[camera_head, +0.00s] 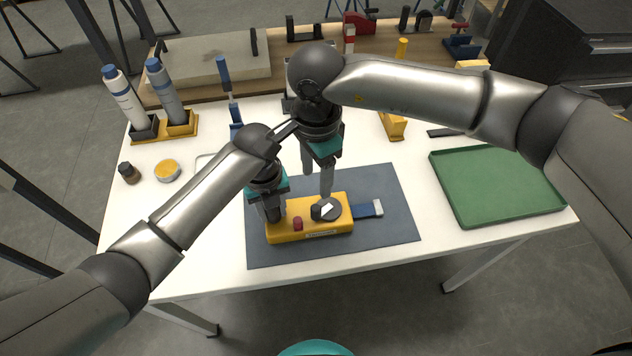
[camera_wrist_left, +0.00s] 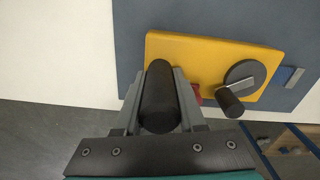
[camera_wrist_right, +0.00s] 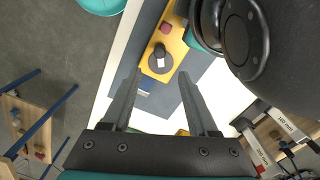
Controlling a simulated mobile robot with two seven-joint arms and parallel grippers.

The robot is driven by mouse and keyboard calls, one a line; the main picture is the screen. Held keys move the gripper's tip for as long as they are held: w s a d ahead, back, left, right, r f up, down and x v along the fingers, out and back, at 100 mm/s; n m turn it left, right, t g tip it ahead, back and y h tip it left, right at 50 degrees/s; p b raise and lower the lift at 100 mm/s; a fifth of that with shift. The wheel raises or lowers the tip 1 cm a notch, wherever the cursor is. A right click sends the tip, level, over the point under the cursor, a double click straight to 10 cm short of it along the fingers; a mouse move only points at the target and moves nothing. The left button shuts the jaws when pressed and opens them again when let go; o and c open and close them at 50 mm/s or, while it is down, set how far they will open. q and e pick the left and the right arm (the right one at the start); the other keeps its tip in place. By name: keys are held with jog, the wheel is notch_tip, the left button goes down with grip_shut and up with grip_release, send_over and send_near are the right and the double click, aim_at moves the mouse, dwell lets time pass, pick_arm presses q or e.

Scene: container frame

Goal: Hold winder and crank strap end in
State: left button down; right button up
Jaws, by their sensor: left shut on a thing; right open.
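The yellow winder (camera_head: 338,230) lies on a dark grey mat (camera_head: 393,238). It has a red button (camera_head: 298,223) and a round dark crank (camera_head: 326,209) with a knob, seen clearly in the left wrist view (camera_wrist_left: 229,102). A short blue strap end (camera_head: 364,211) with a light grey tip sticks out of its right side. My left gripper (camera_head: 272,214) is shut on the winder's black upright handle (camera_wrist_left: 160,98) at the left end. My right gripper (camera_head: 316,180) is open just above the crank, its fingers pointing down, with nothing between them.
A green tray (camera_head: 497,216) stands at the right of the white table. Two bottles (camera_head: 124,100) in a holder, a small jar (camera_head: 129,173) and a yellow-topped tin (camera_head: 167,170) stand at the left. A wooden board with tools runs along the back. The mat's front is clear.

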aim_at(316, 207)
notch_tip(316, 207, down, 12)
jog(key=n, duration=0.4)
jog(key=shift+r, duration=0.2)
jog(key=shift+c, duration=0.2)
grip_shut()
dwell(0.5)
